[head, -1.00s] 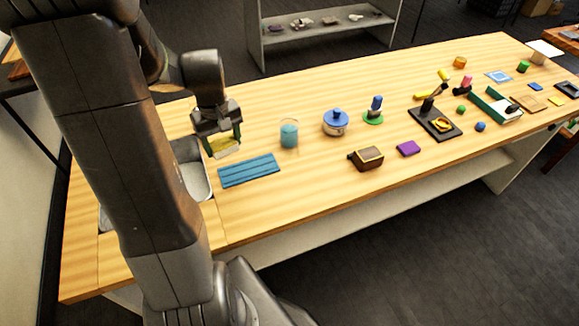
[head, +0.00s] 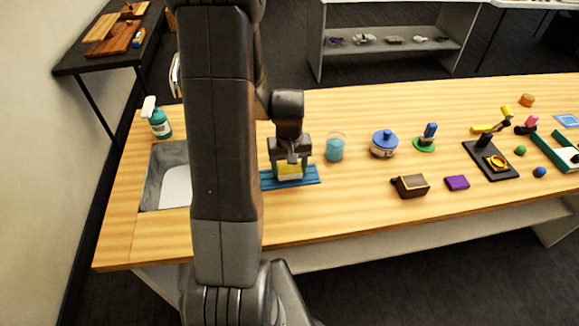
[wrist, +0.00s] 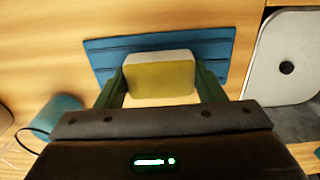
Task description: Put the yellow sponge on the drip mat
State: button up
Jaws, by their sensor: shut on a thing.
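The yellow sponge (wrist: 160,78) has a pale side and a yellow face. My gripper (head: 290,172) is shut on it, with one green finger on each side in the wrist view (wrist: 160,90). The blue ridged drip mat (head: 308,176) lies flat on the table beside the sink. It also shows in the wrist view (wrist: 215,48), behind and below the sponge. The sponge is over the mat in both views. I cannot tell whether it touches the mat.
The sink (head: 165,180) is to the left, with a spray bottle (head: 157,120) behind it. A blue-lidded pot (head: 384,145) and a brown box (head: 410,186) are further right. The table's front edge is clear.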

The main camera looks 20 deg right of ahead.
aim_at(289, 168)
jog(key=shift+f, duration=0.2)
jog(key=shift+f, duration=0.2)
jog(key=o, duration=1.1)
jog(key=shift+r, duration=0.1)
notch_tip(289, 168, up, 12)
jog(key=shift+r, duration=0.2)
